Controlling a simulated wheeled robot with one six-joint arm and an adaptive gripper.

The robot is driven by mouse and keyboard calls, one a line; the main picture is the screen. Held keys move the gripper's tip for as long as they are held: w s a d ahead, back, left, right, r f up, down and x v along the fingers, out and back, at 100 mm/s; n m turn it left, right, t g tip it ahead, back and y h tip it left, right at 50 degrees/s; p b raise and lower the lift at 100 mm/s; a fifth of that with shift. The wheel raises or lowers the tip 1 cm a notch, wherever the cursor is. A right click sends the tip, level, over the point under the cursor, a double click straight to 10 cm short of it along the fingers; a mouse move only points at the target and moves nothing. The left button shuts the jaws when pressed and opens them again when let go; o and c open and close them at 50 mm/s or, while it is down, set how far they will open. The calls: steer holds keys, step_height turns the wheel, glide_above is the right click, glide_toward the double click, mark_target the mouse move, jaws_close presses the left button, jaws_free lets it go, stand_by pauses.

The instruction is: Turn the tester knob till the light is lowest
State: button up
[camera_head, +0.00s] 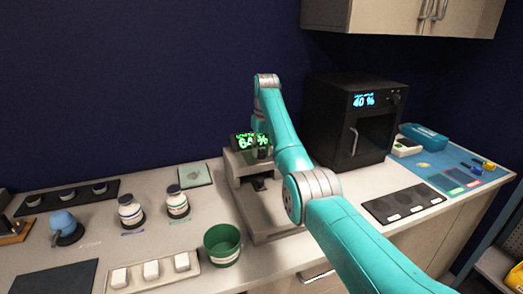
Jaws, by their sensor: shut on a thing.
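The grey tester (235,165) stands on the counter near the middle, with a dark screen (243,141) on top. The screen shows green figures that read about 64 %, partly covered by my arm. My gripper (262,150) is a small dark shape at the end of my teal arm, right at the tester's screen. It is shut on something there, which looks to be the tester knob. The knob and the fingertips are hidden or too small to make out. No separate lamp can be made out on the tester.
A black oven-like box (335,110) with a blue 40 % display stands to the right. A green cup (222,244), white bottles (131,212) and a tray of white blocks (151,270) are left of the tester. A wall cabinet (385,18) hangs above the box.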

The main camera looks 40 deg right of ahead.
stand_by(0.3)
steer(key=o, duration=1.1)
steer(key=shift+o, duration=0.2)
